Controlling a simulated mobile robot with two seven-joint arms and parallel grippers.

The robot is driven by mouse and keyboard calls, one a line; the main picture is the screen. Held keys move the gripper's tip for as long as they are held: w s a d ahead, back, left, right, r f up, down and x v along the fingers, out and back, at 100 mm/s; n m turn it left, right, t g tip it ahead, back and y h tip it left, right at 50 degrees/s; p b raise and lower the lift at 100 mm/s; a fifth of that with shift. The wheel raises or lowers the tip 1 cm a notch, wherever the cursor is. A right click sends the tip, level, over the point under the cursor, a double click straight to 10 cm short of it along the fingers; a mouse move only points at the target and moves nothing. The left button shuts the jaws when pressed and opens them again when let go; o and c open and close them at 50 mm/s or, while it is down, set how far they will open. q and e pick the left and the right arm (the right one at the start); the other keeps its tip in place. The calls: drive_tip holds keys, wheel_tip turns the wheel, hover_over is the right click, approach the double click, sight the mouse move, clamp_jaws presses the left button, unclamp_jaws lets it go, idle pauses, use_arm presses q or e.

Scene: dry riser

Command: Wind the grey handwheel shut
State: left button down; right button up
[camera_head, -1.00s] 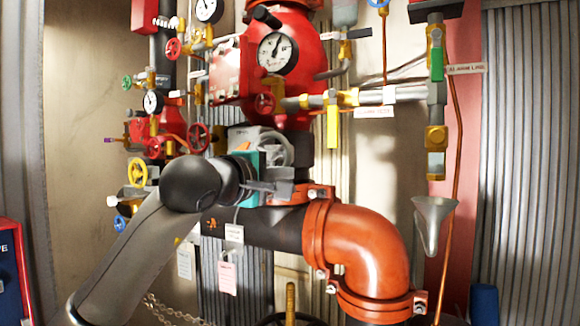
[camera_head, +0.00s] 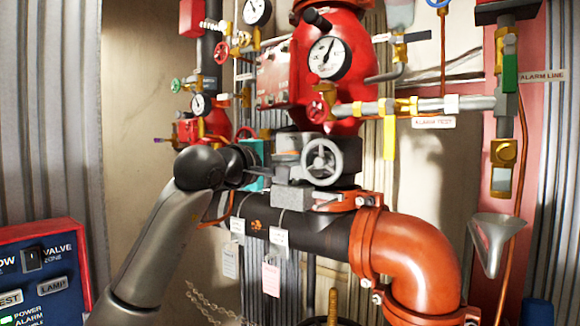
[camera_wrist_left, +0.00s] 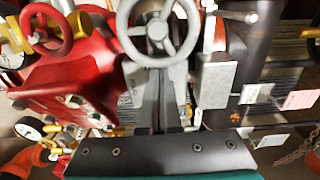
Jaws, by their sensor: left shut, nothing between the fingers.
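The grey handwheel (camera_head: 322,162) is a small spoked wheel on a grey valve body, in front of the main riser below the large gauge. It shows whole in the head view, and at the top of the left wrist view (camera_wrist_left: 158,28). My left gripper (camera_head: 268,174) is left of the wheel in the head view, its fingers partly hidden by my wrist. In the left wrist view its fingers (camera_wrist_left: 159,75) are together and empty, pointing toward the wheel's lower rim. I cannot tell whether they touch it. My right gripper is not in view.
A red handwheel (camera_wrist_left: 47,28) is on the left in the wrist view. An orange pipe elbow (camera_head: 412,262) is below right. A grey funnel (camera_head: 495,243) hangs at the right. A blue control panel (camera_head: 40,272) stands lower left. Tags (camera_head: 271,279) hang under the black pipe.

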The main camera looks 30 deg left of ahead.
sight(317, 150)
use_arm(q)
drive_tip(key=shift+d+r+h+p, duration=0.3)
drive_tip(key=shift+d+r+p, duration=0.65)
drive_tip(key=shift+r, duration=0.25)
drive_tip(key=shift+d+r, duration=0.25)
drive_tip(key=shift+d, duration=0.45)
drive_tip(key=shift+w+d, duration=0.1)
drive_tip(key=shift+d, duration=0.5)
drive_tip(key=shift+d+f, duration=0.15)
drive_tip(key=shift+f, duration=0.05)
drive_tip(key=shift+s+f, duration=0.1)
drive_tip(key=shift+s, duration=0.1)
drive_tip(key=s, duration=0.1)
drive_tip(key=s+b, duration=0.1)
drive_tip(key=s, duration=0.1)
drive_tip(key=s+a+r, duration=0.1)
drive_tip(key=shift+s+b, duration=0.15)
drive_tip(key=shift+b, duration=0.2)
